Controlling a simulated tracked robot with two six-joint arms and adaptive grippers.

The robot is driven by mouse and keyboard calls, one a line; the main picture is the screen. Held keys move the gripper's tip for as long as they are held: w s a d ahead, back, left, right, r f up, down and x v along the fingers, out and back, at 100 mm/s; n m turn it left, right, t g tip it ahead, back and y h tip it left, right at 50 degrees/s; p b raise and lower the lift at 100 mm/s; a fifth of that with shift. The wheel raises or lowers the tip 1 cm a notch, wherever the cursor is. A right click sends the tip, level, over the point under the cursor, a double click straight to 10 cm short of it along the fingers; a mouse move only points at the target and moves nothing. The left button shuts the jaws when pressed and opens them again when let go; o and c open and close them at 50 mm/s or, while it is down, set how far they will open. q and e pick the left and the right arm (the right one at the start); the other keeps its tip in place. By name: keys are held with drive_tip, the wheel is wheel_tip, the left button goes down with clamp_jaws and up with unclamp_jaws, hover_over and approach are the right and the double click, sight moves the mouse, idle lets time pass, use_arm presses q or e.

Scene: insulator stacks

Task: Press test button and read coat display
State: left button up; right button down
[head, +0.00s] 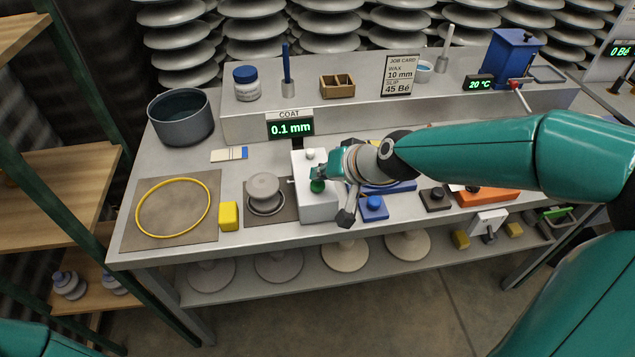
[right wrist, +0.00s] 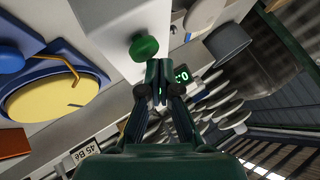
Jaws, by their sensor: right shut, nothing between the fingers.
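The white tester box (head: 318,207) stands on the bench with a round green button (head: 317,186) on it. The button also shows in the right wrist view (right wrist: 144,47). The coat display (head: 290,128) behind the box reads 0.1 mm in green. A small grey insulator (head: 263,188) sits on a dark pad just left of the box. My right gripper (head: 322,172) is shut and empty, its tips close beside the green button; I cannot tell whether they touch it. In the right wrist view its closed fingers (right wrist: 157,82) point at the button. My left gripper is out of view.
A yellow ring (head: 173,180) on a mat, a yellow block (head: 228,216) and a grey pot (head: 181,117) stand to the left. A blue button block (head: 373,208) stands right of the box. A job card (head: 400,75) stands on the raised back shelf.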

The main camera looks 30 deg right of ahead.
sight(320, 184)
drive_tip(key=shift+f+b, duration=0.8)
idle(0.6)
drive_tip(key=shift+r, duration=0.15)
drive_tip(key=shift+r+p, duration=1.05)
drive_tip(key=shift+p, duration=0.1)
wheel_tip(320, 184, up, 5)
drive_tip(key=p, duration=0.5)
idle(0.6)
drive_tip(key=shift+a+f, duration=0.1)
